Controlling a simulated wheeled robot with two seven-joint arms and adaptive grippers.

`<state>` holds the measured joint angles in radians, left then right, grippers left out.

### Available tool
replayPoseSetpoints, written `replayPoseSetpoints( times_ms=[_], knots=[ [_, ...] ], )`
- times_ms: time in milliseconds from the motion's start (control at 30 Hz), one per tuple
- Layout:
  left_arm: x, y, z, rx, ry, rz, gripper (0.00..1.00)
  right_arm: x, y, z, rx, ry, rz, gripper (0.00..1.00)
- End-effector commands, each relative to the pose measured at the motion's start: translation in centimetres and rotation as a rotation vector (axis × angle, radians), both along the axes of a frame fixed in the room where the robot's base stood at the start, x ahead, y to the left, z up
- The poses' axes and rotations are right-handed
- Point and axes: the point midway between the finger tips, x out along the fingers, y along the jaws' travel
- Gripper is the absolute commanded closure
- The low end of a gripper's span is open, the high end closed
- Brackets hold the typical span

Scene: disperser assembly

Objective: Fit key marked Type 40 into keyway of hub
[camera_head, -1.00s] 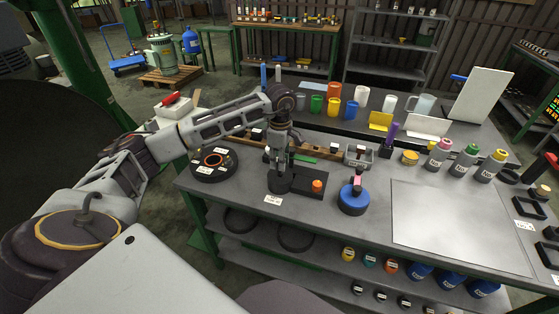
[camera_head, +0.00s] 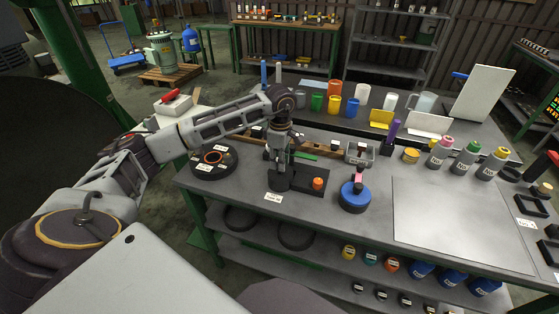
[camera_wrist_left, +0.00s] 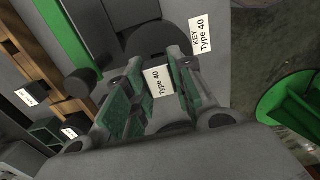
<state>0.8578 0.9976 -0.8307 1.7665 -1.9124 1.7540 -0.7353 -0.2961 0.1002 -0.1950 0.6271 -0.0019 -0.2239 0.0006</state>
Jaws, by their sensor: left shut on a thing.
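My left gripper (camera_head: 280,158) is over a dark stand (camera_head: 300,183) at the near edge of the workbench. Its green-padded fingers also show in the left wrist view (camera_wrist_left: 156,95). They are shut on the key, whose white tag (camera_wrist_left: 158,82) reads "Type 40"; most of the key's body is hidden. A table label (camera_wrist_left: 201,36) beside the stand reads "KEY Type 40". A black disc with an orange ring (camera_head: 214,158) lies left of the gripper, and a blue round part (camera_head: 354,198) sits to the right. I cannot tell which part is the hub, and no keyway is visible.
An orange cylinder (camera_head: 318,184) is close to the right of the gripper. Behind it are a wooden rail (camera_head: 325,148) and a grey open box (camera_head: 360,152). Cups and bottles stand farther back and right. A bare grey plate (camera_head: 455,222) covers the right front.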

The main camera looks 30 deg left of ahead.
Motion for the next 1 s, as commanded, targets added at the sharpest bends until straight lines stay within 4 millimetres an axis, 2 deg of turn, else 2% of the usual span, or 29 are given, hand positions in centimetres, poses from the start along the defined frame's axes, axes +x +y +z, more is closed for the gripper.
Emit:
replayPoseSetpoints(
  times_ms=[900, 933, 1000],
  knots=[
    [-0.1, 0.4, -2.0, 0.008, 0.005, 0.005, 1.0, -0.1, 0.0, -0.9, 0.003, -0.014, 0.002, 1.0],
    [-0.1, 0.4, -1.9, 0.008, 0.005, 0.006, 0.72, -0.1, 0.0, -0.8, 0.003, -0.014, 0.002, 1.0],
    [-0.1, 0.4, -1.9, 0.007, 0.004, 0.005, 0.63, -0.1, 0.0, -0.9, 0.003, -0.014, 0.003, 1.0]
  ],
)
